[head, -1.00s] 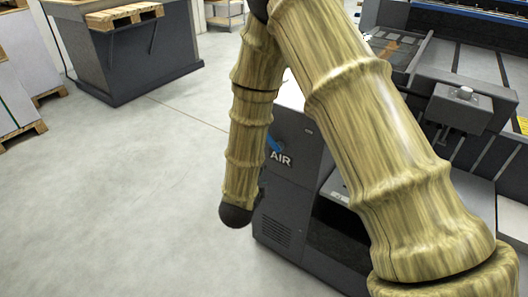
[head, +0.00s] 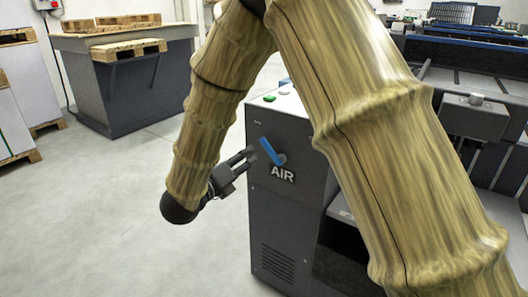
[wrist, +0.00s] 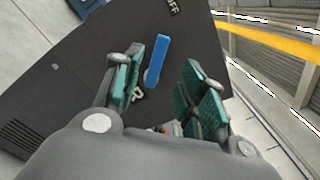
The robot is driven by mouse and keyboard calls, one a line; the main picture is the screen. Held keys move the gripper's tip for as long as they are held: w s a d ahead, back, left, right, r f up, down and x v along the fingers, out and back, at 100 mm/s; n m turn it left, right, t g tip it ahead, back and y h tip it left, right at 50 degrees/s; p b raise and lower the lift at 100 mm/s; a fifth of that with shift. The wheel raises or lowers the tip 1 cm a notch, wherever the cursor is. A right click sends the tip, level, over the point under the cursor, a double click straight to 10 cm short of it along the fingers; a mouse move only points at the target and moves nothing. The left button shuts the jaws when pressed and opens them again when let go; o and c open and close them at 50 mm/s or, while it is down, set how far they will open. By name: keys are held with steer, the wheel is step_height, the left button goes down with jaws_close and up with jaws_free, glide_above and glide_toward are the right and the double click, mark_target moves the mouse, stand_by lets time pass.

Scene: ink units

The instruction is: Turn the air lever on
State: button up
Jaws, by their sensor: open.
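The blue air lever (head: 269,151) is on the side of a dark grey cabinet, above the white AIR label (head: 282,174). Its handle tilts up and to the left in the head view. My gripper (head: 251,158) is just left of the lever, with its fingers pointing at it. In the wrist view the lever (wrist: 157,60) shows between my open fingers (wrist: 164,60), nearer the left one, and no contact is visible. Its free end points toward an OFF label (wrist: 173,6). The AIR label is mostly hidden there.
My arm hides part of the machine to the right. The grey floor (head: 120,220) on the left is clear. A dark counter with wooden pallets (head: 130,50) stands farther back.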

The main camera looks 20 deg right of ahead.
mark_target(265, 146)
steer(key=b+x, duration=0.1)
steer(key=x, duration=0.8)
steer(key=shift+w+d, duration=0.25)
steer(key=shift+d, duration=0.05)
steer(key=shift+c, duration=0.5)
jaws_close()
